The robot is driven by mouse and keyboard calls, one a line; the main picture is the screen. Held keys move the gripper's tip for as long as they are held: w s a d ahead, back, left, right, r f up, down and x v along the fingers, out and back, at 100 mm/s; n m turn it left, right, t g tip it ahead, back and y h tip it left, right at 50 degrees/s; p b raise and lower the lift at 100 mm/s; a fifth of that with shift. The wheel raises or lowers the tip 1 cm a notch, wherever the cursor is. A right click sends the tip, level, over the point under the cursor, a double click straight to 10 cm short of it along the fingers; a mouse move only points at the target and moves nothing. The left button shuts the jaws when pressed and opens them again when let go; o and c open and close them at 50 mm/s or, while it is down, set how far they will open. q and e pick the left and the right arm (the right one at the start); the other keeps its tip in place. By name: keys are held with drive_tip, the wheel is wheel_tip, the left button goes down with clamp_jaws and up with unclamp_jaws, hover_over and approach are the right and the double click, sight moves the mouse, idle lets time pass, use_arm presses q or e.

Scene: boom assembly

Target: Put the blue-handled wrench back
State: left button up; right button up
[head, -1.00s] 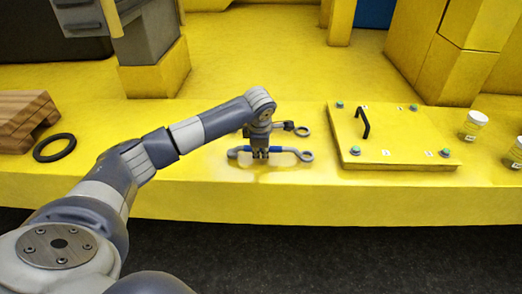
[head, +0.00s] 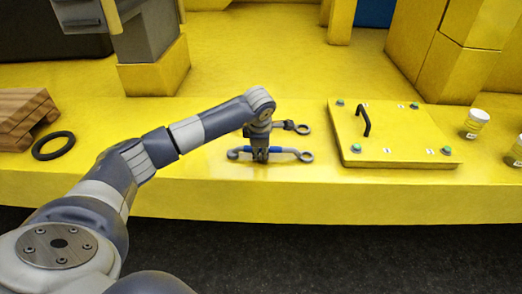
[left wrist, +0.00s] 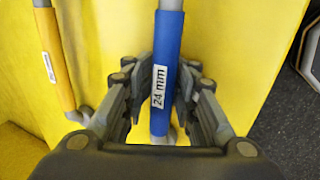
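The blue-handled wrench (head: 291,151) lies on the yellow deck near its front edge, with a ring at its right end. My left gripper (head: 260,158) reaches down over the middle of its handle. In the left wrist view the blue handle (left wrist: 167,50) has a "24 mm" label and runs between the fingers of my left gripper (left wrist: 163,85). The wrench still appears to rest on the deck. My right gripper is not in view.
A second wrench (head: 303,129) lies just behind; its yellow handle (left wrist: 57,65) shows in the left wrist view. To the right are a yellow panel (head: 395,140) with a black handle and jars (head: 474,124). To the left are a black ring (head: 53,146) and a wooden block (head: 22,115).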

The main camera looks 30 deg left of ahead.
use_arm(q)
drive_tip(key=shift+o, duration=0.4)
drive_tip(key=shift+s+d+f, duration=0.1)
drive_tip(key=shift+s+f, duration=0.1)
drive_tip(key=shift+r, duration=0.1)
drive_tip(key=v, duration=1.2)
